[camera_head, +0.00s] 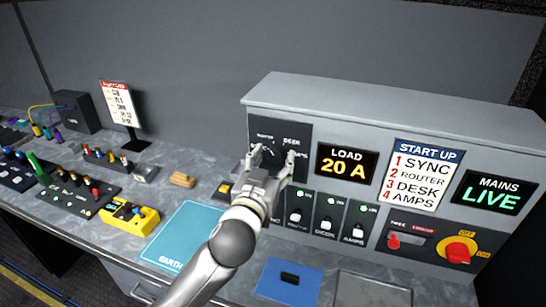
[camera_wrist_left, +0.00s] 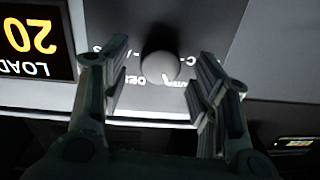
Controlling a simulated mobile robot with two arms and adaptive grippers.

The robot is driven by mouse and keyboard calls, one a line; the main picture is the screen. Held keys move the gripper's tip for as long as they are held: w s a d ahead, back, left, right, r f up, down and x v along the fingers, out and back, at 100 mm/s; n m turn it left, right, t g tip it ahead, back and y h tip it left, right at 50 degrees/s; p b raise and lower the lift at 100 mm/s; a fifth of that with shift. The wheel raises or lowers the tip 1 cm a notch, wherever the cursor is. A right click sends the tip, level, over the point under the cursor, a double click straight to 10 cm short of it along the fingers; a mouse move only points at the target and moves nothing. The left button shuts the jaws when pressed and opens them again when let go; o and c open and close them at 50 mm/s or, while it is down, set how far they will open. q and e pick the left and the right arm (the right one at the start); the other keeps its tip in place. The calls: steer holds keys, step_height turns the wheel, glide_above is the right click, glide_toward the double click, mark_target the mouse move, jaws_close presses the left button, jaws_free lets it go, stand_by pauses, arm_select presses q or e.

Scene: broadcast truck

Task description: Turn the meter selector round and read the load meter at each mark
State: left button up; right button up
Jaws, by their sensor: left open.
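The meter selector is a round dark knob (camera_wrist_left: 160,67) on a black panel (camera_head: 299,133) at the left of the grey console. In the left wrist view, which is upside down, it sits between the fingertips, with printed marks around it; I cannot tell surely which mark it points at. My left gripper (camera_head: 274,156) is open in front of the knob, one finger on each side, with no clear contact. In the head view the gripper hides most of the knob. The load meter (camera_head: 346,164) reads 20 A, and part of it shows in the wrist view (camera_wrist_left: 38,38).
A START UP card (camera_head: 427,176) lists sync, router, desk, amps. Breaker switches (camera_head: 327,224) with green lights sit below the meter. A MAINS display (camera_head: 490,195) reads LIVE above a red rotary switch (camera_head: 457,250). A blue EARTH mat (camera_head: 187,234) lies under my left arm.

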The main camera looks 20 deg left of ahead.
arm_select(q)
steer(key=shift+w, duration=0.25)
steer(key=c, duration=1)
steer(key=shift+c, duration=0.2)
